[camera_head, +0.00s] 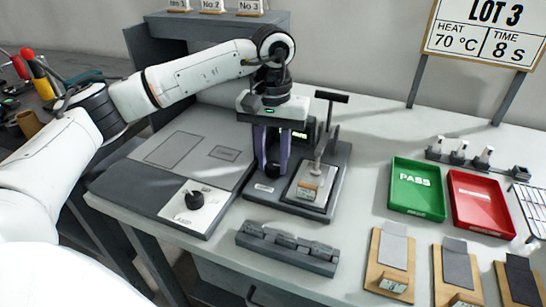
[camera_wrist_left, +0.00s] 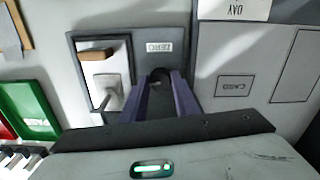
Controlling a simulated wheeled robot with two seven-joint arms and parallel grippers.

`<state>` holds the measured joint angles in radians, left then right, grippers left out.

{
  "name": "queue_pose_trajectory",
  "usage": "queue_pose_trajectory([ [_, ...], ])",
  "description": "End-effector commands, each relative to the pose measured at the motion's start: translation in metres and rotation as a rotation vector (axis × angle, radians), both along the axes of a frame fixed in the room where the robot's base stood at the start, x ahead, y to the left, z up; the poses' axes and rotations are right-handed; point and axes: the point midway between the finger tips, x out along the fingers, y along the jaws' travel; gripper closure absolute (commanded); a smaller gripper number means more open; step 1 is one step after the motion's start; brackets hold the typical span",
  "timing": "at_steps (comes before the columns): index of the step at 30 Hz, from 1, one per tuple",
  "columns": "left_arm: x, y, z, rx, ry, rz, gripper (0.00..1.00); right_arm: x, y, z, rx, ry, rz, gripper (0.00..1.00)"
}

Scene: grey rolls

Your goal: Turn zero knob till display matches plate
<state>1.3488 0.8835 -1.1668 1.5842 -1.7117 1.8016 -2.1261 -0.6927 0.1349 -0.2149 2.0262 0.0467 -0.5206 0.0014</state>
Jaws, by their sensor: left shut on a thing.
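My left gripper (camera_head: 271,168) reaches down onto the dark press-like device (camera_head: 335,165), its two purple fingers pointing at the base. In the left wrist view the fingertips (camera_wrist_left: 161,82) close around a dark rounded knob (camera_wrist_left: 159,74), the zero knob, beside the ZERO label (camera_wrist_left: 166,47). The knob is mostly hidden by the fingers. A small display (camera_head: 311,128) with a green glow is partly hidden behind the gripper; its reading cannot be made out.
A grey slotted rack (camera_head: 287,248) lies in front. A green PASS tray (camera_head: 417,188) and red tray (camera_head: 482,205) stand right, with wooden boards (camera_head: 391,260) before them. A lever (camera_head: 332,97) rises beside my gripper.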

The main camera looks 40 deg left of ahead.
Motion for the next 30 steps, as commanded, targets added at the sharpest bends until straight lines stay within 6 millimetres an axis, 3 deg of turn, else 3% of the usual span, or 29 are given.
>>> queue_pose_trajectory([
  [18, -0.0004, -0.0004, 0.0002, -0.001, 0.001, -0.047, 0.95, -0.0004, 0.0003, 0.0002, 0.000, 0.001, -0.001, 0.50],
  [19, -0.0004, -0.0004, 0.0002, -0.001, 0.001, -0.047, 0.71, -0.0004, 0.0002, 0.0002, 0.000, 0.001, -0.001, 0.50],
  [22, -0.0003, -0.0003, 0.0002, -0.001, 0.001, -0.046, 0.54, -0.0006, 0.0002, 0.0002, 0.000, 0.001, -0.001, 0.50],
  [30, -0.0001, -0.0001, 0.0003, 0.000, 0.000, -0.045, 0.53, -0.0024, 0.0002, -0.0006, 0.000, 0.004, -0.001, 0.50],
])
